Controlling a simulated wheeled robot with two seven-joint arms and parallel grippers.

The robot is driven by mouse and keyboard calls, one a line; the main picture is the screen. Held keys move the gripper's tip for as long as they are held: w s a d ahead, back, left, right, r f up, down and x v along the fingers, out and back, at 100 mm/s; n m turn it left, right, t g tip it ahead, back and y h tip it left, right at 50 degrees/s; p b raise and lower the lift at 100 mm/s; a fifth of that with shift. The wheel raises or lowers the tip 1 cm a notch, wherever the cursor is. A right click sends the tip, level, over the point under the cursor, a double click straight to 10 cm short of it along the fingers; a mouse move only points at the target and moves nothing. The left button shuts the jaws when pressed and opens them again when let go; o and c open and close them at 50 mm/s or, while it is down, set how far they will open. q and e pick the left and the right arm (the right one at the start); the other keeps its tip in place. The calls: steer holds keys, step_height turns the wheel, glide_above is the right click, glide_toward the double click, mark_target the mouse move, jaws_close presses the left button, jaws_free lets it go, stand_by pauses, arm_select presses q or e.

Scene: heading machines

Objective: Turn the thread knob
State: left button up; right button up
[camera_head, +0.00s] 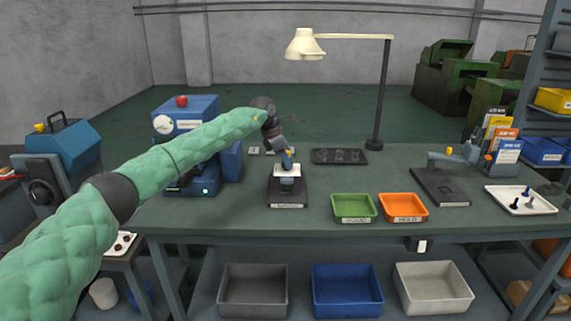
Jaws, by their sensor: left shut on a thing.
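My left arm comes in from the left and reaches over the workbench. Its gripper (287,163) points down over a small fixture with a dark base (287,198) in the middle of the bench. The gripper is shut on the top of this fixture, where the thread knob sits. The knob is mostly hidden by the fingers and too small to make out. Below the fingers a white plate and a dark green part (287,184) show. My right gripper is not in view.
A green tray (354,219) and an orange tray (404,217) sit right of the fixture. A blue machine (190,110) stands behind my left arm. A lamp (375,142), a dark mat (339,156) and a white tray of screws (497,207) are also on the bench.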

arm_select(q)
steer(key=m+g+b, duration=0.1)
steer(key=m, duration=0.1)
steer(key=m+b, duration=0.2)
steer(key=shift+w+m+g, duration=0.15)
steer(key=shift+m+g, duration=0.15)
steer(key=shift+g, duration=0.1)
steer(key=m+g+b, duration=0.1)
steer(key=m, duration=0.2)
steer(key=shift+w+r, duration=0.1)
steer(key=shift+m+g+y, duration=0.3)
steer(key=shift+m, duration=0.4)
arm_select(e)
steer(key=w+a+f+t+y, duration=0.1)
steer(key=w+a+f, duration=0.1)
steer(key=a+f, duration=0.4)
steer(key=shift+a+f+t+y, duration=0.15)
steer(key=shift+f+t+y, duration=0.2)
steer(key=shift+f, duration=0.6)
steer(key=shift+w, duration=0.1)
arm_select(q)
steer(key=o, duration=1)
